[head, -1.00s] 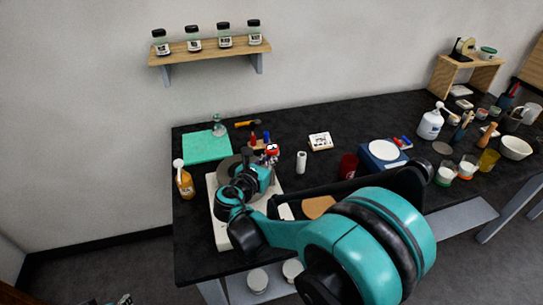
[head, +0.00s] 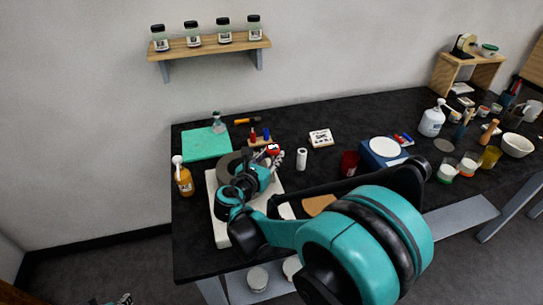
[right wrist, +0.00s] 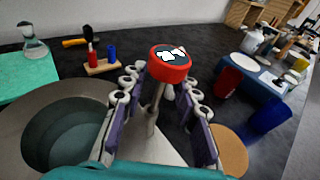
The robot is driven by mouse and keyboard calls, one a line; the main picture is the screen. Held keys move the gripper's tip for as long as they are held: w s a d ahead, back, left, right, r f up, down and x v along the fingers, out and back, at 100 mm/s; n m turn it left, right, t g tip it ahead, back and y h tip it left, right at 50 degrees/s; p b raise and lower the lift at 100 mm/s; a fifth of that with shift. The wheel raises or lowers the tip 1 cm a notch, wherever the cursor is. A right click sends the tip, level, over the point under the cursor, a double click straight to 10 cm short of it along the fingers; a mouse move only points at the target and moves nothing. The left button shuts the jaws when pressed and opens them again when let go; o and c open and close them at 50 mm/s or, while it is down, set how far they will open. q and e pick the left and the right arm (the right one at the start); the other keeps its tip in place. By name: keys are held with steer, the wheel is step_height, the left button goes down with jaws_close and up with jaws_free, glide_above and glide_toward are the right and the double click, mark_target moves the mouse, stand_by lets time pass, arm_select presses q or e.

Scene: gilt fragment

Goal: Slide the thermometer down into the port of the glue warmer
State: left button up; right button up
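The thermometer has a red-rimmed round dial (right wrist: 170,62) and a thin metal stem. It stands between the fingers of my right gripper (right wrist: 165,105), which are spread with gaps on both sides of the stem. The stem runs down to a metal collar (right wrist: 151,113) above the white base; how deep it sits is hard to tell. In the head view the red dial (head: 273,149) shows beside my right gripper (head: 277,160). The glue warmer has a grey round pot (right wrist: 70,130) on a white base (head: 222,235), partly hidden by my arm. Part of my left gripper (head: 124,299) shows at the bottom edge.
Behind the warmer are a rack with red and blue pieces (right wrist: 103,66), a flask (right wrist: 33,46) and a green mat (head: 206,144). An orange bottle (head: 183,178) stands left. A white cylinder (head: 302,158), a dark red cup (head: 349,164) and a blue scale (head: 383,154) stand right.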

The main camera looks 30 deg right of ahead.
steer(key=v, duration=1.2)
